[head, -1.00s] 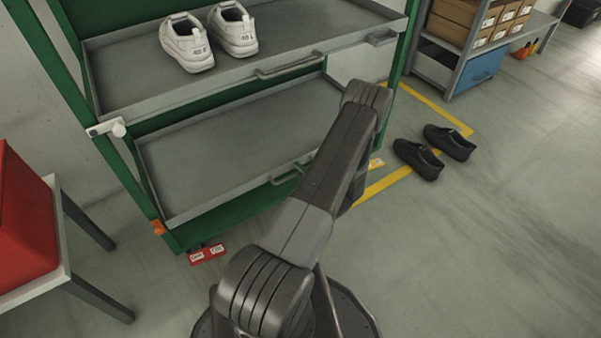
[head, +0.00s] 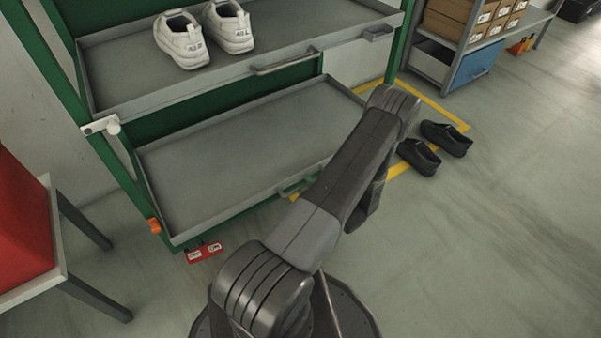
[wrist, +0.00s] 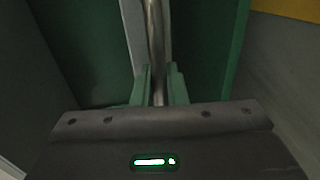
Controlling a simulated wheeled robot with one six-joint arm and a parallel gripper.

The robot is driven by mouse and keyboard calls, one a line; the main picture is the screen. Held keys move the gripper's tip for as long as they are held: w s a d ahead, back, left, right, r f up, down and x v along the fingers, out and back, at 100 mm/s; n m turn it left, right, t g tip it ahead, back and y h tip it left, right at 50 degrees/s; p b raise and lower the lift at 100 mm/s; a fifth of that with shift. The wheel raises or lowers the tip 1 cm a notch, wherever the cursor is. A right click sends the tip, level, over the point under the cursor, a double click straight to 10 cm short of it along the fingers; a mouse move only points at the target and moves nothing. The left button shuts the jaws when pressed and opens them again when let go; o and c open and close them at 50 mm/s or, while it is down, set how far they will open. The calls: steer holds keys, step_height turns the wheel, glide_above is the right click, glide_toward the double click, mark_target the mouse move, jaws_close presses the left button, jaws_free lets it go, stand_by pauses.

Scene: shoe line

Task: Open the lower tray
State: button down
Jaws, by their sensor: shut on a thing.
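The lower tray (head: 205,230) is a shallow grey tray in the green rack. In the wrist view the handle is a metal bar (wrist: 154,40) running up the picture. My gripper (wrist: 160,84) has its green-tinted fingers shut on this bar. In the head view my arm hides the gripper.
The upper tray (head: 140,99) holds white shoes (head: 203,36). Black shoes (head: 432,147) lie on the floor at the right. A white-topped table (head: 52,250) with a red box (head: 20,220) stands at the left.

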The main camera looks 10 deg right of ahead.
steer(key=f+v, duration=0.2)
steer(key=v, duration=0.7)
steer(key=f+b+v, duration=0.1)
steer(key=v, duration=0.8)
steer(key=shift+s+f, duration=0.4)
steer(key=shift+s, duration=0.1)
steer(key=shift+d, duration=0.15)
steer(key=c, duration=1.5)
jaws_free()
steer(key=shift+c, duration=0.2)
steer(key=p+v, duration=0.3)
steer(key=v, duration=1)
steer(key=shift+s, duration=0.4)
steer(key=shift+d, duration=0.1)
steer(key=b+x, duration=0.3)
steer(key=x, duration=1.1)
